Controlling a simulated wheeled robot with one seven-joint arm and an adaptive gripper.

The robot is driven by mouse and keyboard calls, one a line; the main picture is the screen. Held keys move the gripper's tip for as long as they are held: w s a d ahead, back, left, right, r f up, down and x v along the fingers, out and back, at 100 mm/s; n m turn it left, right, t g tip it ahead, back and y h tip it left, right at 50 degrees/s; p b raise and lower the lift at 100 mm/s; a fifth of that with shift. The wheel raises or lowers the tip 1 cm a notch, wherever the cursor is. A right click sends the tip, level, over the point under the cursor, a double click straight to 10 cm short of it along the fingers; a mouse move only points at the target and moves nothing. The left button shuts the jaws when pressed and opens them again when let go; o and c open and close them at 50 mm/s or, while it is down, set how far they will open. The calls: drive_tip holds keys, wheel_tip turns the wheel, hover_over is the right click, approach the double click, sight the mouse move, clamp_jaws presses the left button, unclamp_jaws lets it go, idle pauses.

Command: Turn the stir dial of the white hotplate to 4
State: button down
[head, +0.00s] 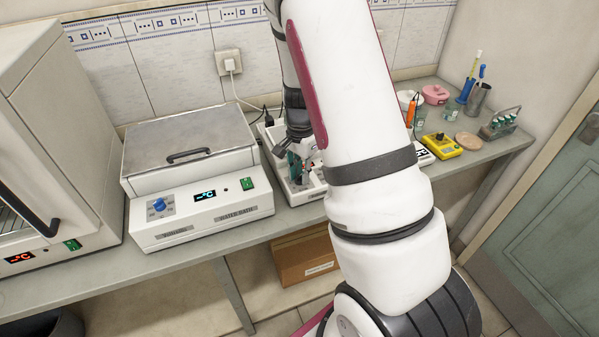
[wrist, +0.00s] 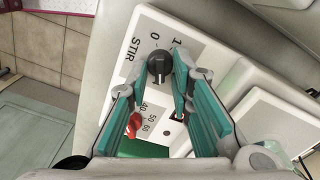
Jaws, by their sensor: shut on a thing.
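The white hotplate (head: 312,190) stands on the bench in the head view, largely hidden behind my arm. In the wrist view its front panel (wrist: 208,52) shows the word STIR and the marks 0 and 1 beside the black stir dial (wrist: 158,64). My gripper (wrist: 158,62) has its teal fingers on both sides of this dial and is shut on it. The fingers cover the rest of the stir scale, and I cannot read the dial's setting for sure. In the head view my gripper (head: 300,168) is low over the hotplate's front.
A red dial (wrist: 132,126) with marks 40, 50 and 60 sits close by one finger. The white water bath (head: 196,178) stands just left of the hotplate. A yellow device (head: 442,146) and a pink container (head: 435,94) are to the right. A cardboard box (head: 304,256) is below the bench.

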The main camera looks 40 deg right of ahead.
sight(300, 175)
drive_tip(key=shift+m, duration=0.8)
drive_tip(key=c, duration=1.5)
unclamp_jaws()
drive_tip(key=shift+o, duration=0.2)
drive_tip(key=shift+r, duration=0.1)
wheel_tip(300, 175, up, 12)
